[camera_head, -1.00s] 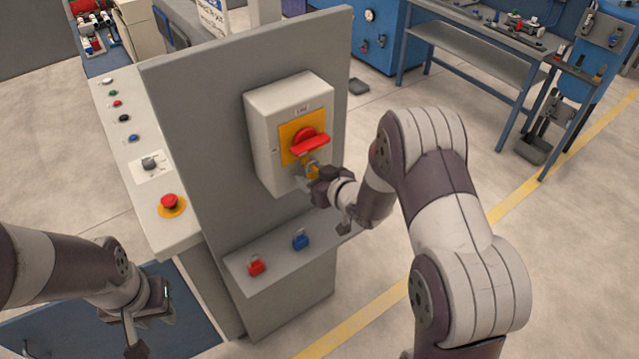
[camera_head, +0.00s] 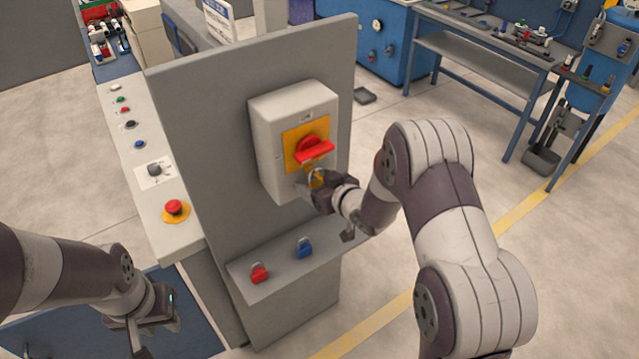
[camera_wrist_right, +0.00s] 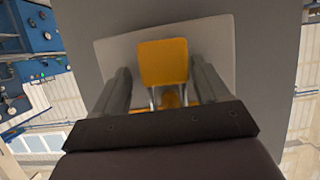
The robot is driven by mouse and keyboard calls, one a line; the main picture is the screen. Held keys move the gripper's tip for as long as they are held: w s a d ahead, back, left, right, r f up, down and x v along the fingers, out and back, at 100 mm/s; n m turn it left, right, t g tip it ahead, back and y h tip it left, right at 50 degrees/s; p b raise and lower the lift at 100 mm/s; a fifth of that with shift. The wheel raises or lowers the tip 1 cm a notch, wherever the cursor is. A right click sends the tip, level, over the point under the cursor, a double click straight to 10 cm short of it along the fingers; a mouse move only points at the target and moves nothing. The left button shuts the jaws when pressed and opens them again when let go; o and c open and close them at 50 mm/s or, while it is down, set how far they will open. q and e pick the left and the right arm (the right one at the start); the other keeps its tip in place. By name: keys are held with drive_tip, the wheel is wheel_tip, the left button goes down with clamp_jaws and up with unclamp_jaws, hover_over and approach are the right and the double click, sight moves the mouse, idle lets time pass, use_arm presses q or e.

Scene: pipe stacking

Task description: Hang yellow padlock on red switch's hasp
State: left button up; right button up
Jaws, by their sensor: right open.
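The red switch (camera_head: 314,151) sits on a yellow plate on a light grey box fixed to the upright grey panel. The yellow padlock (camera_head: 316,178) is just below the switch handle, small and partly hidden by my right gripper (camera_head: 318,192). In the right wrist view the padlock body (camera_wrist_right: 164,62) lies between the two fingers of the right gripper (camera_wrist_right: 162,85), with a gap on each side. Its shackle legs run toward the yellow plate. The hasp is too hidden to tell whether the shackle passes through it. My left gripper (camera_head: 152,322) hangs low at the left, its fingers unclear.
A red padlock (camera_head: 259,273) and a blue padlock (camera_head: 304,247) stand on the grey ledge (camera_head: 280,275) below the box. A side console (camera_head: 150,190) with buttons, including a red emergency stop (camera_head: 174,208), is left of the panel. A workbench (camera_head: 480,60) stands behind.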

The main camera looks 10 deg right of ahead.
drive_tip(key=shift+s+a, duration=0.1)
drive_tip(key=shift+a, duration=0.15)
